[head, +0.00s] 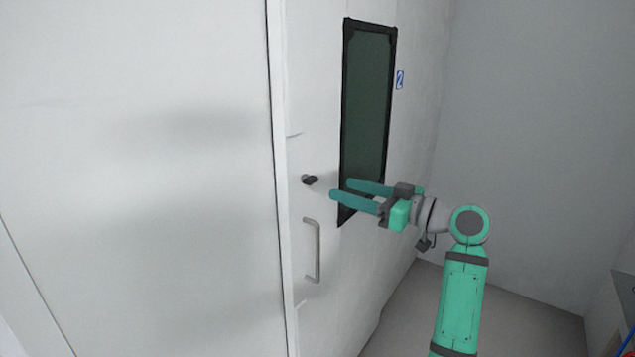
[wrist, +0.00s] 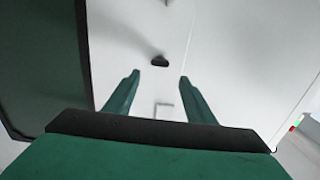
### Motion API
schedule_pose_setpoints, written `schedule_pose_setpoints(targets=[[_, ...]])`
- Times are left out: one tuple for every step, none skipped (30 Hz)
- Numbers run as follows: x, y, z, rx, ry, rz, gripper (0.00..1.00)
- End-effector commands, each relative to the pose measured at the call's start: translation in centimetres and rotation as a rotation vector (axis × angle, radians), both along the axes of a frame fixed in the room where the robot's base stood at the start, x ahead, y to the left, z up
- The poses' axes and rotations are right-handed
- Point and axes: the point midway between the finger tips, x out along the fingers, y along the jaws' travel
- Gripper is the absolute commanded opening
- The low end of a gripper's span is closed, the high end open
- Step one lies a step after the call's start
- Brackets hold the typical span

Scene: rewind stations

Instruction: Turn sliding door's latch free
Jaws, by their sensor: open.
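The sliding door (head: 300,120) is white with a tall dark window (head: 367,105). Its latch (head: 310,180) is a small dark knob near the door's left edge, above the metal bar handle (head: 313,250). My gripper (head: 340,188) is open and empty, a short way right of the latch in the head view. In the wrist view the latch (wrist: 160,60) lies beyond and between my two fingertips (wrist: 158,80), apart from both. The handle (wrist: 165,110) shows in part between the fingers there.
A white wall panel (head: 140,180) stands left of the door, with a dark seam between them. A grey wall (head: 545,130) is at the right, with grey floor (head: 510,310) below. A small blue number sign (head: 399,80) is beside the window.

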Motion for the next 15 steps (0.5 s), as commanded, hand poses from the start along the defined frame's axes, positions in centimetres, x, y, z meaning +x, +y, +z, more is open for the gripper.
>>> schedule_pose_setpoints(targets=[[0.4, 0.7, 0.0, -0.001, 0.001, 0.002, 0.50], [0.7, 1.1, -0.1, -0.002, 0.001, 0.002, 0.50], [1.1, 1.7, -0.1, -0.002, 0.001, 0.002, 0.50], [1.4, 2.1, 0.0, -0.001, 0.001, 0.002, 0.50], [1.8, 2.6, 0.0, -0.001, 0.001, 0.002, 0.50], [2.2, 3.2, 0.0, -0.001, 0.001, 0.002, 0.50], [2.5, 3.6, 0.0, -0.001, 0.001, 0.002, 0.50], [2.8, 4.0, 0.0, -0.001, 0.001, 0.002, 0.50], [3.2, 4.6, 0.0, -0.001, 0.001, 0.002, 0.50], [3.5, 5.0, 0.0, -0.001, 0.001, 0.001, 0.50], [3.8, 5.3, 0.0, -0.001, 0.001, 0.000, 0.50], [4.1, 5.8, -0.1, -0.001, 0.001, 0.000, 0.50], [4.4, 6.1, -0.1, -0.001, 0.002, 0.000, 0.50], [4.6, 6.4, -0.1, -0.001, 0.002, 0.000, 0.50], [4.8, 6.7, -0.1, 0.000, 0.001, -0.001, 0.50]])
